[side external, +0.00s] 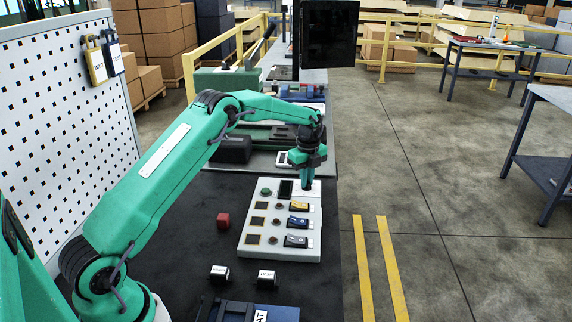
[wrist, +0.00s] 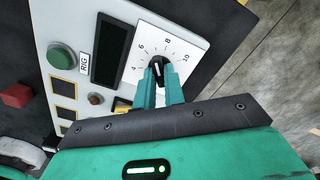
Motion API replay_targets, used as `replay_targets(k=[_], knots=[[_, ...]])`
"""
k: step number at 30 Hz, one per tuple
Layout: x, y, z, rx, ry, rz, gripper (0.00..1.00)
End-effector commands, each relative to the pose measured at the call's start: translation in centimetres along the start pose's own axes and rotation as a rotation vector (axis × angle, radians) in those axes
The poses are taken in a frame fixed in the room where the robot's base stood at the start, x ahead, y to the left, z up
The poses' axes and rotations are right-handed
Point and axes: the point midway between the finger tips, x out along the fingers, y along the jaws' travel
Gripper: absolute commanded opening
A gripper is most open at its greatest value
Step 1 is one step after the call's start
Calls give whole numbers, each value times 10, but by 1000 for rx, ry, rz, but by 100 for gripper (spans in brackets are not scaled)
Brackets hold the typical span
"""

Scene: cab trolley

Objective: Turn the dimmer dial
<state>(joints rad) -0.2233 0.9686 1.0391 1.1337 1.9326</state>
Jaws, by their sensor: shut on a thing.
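The dimmer dial (wrist: 158,66) is a black knob on a white plate marked with numbers, 4, 6, 8 and 10 among them, in the wrist view. Its white pointer line points up toward the numbers, around 6 to 8. My gripper (wrist: 165,76) has its teal fingers closed on the near part of the knob, hiding some of it. In the side view my gripper (side external: 306,186) points down at the far right corner of the white control panel (side external: 285,253). The knob is hidden there behind the fingers.
The panel also carries a green button (wrist: 61,56), a dark display (wrist: 108,52), and several switches and small round buttons. A red cube (side external: 223,220) and two small labelled blocks (side external: 219,273) lie on the dark table left of and in front of the panel.

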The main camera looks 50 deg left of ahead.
Motion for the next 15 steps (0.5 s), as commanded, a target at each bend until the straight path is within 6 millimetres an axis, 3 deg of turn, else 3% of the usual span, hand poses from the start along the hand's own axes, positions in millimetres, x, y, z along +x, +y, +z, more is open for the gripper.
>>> replay_targets(k=[15], knots=[[-3,-1,-1,65,-1,-2,0]])
